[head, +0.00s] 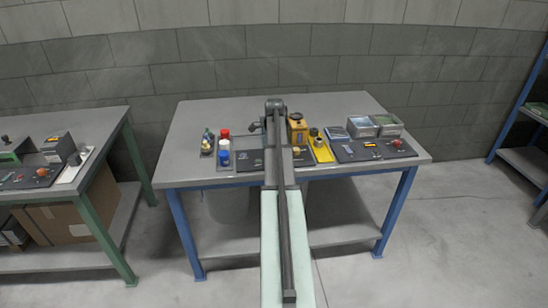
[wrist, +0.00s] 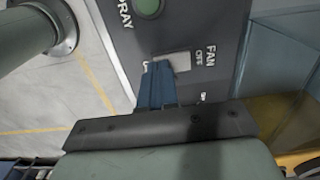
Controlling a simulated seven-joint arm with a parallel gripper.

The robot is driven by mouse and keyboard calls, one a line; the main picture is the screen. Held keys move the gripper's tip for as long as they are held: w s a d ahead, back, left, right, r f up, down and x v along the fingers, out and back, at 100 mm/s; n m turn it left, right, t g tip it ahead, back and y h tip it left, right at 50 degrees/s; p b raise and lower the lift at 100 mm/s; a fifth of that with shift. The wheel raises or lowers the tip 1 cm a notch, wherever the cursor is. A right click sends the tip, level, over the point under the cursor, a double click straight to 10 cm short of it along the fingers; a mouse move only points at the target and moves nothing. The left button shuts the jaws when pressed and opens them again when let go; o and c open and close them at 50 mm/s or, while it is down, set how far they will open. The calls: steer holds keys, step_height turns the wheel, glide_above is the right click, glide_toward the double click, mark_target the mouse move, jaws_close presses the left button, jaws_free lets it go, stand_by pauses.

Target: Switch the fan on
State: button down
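The fan switch (wrist: 172,61) is a light grey rocker on a dark panel (wrist: 205,20) in the wrist view, with the words FAN and OFF beside it. My gripper (wrist: 157,72) shows as blue fingers held together, with no gap to be seen between them. Their tips overlap the near left part of the switch; I cannot tell whether they touch it. The other end of the switch's travel, under my fingers and palm, is partly hidden. In the head view my arm runs up the middle, and neither the fan switch nor my fingertips can be made out.
A round green button (wrist: 148,6) marked SPRAY sits on the same panel. A blue-grey surface (wrist: 280,60) stands to its right. In the head view a grey bench (head: 200,125) carries red and blue capped bottles (head: 224,150), a yellow container (head: 297,128) and clear-topped boxes (head: 386,125).

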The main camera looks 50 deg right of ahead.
stand_by(0.3)
steer(key=shift+r, duration=3.4)
steer(key=shift+s, duration=0.1)
